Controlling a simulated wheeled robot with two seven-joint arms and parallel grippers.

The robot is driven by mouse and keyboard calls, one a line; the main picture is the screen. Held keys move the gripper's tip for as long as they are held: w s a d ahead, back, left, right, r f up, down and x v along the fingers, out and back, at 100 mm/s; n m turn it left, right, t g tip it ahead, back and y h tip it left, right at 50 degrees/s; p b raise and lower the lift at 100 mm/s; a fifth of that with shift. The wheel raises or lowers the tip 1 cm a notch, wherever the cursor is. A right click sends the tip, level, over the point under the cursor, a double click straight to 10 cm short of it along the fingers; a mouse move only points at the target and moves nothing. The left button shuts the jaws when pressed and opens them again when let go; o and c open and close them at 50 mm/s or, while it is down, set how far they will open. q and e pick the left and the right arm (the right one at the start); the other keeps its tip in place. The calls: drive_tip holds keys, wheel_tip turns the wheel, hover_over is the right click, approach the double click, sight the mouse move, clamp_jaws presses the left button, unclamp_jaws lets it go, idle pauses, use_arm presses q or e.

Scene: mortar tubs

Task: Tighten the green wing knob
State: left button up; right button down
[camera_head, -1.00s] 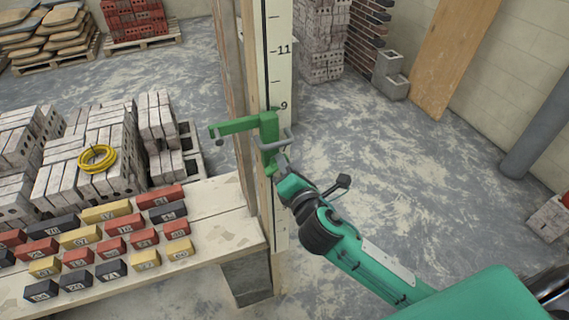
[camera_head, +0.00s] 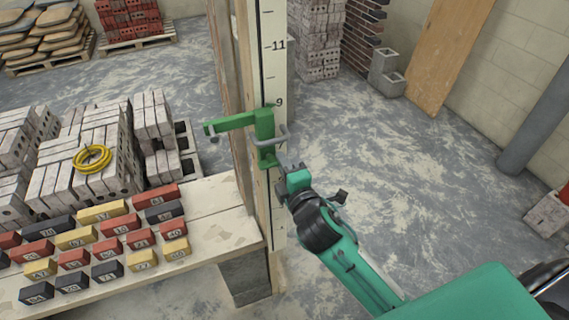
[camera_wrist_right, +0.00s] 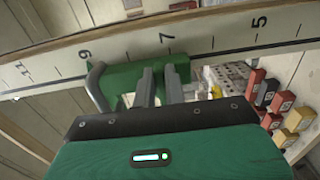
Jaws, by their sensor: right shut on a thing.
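A green clamp-like fixture (camera_head: 264,125) with an arm reaching left and a grey looped handle sits on a post with a numbered scale, close to the 9 mark. My right gripper (camera_head: 283,170) is at the lower right of this fixture. In the right wrist view, its two grey fingers (camera_wrist_right: 160,84) are close together against the green part, with a little green between them. They are shut on the green wing knob, which the fingers mostly hide. The fixture body (camera_wrist_right: 122,78) and grey handle (camera_wrist_right: 95,88) show beside the fingers. My left gripper is not in view.
The scaled post (camera_head: 273,60) stands upright beside a wooden bench (camera_head: 215,210) with numbered coloured bricks. Stacked grey bricks (camera_head: 75,185) carry a yellow hose coil (camera_head: 92,159). The floor to the right is open, with a leaning board (camera_head: 447,55) and a grey pipe (camera_head: 540,125) beyond.

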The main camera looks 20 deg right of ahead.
drive_tip(key=shift+a+r, duration=0.1)
drive_tip(key=shift+r, duration=0.4)
drive_tip(key=c, duration=1.5)
unclamp_jaws()
drive_tip(key=shift+c, duration=0.2)
drive_tip(key=shift+o, duration=0.8)
drive_tip(key=shift+a, duration=0.1)
drive_tip(key=shift+a+f, duration=0.15)
drive_tip(key=shift+f, duration=0.1)
drive_tip(key=s+b, duration=0.2)
drive_tip(key=s, duration=1.1)
drive_tip(key=shift+s+d, duration=0.25)
drive_tip(key=shift+s, duration=0.1)
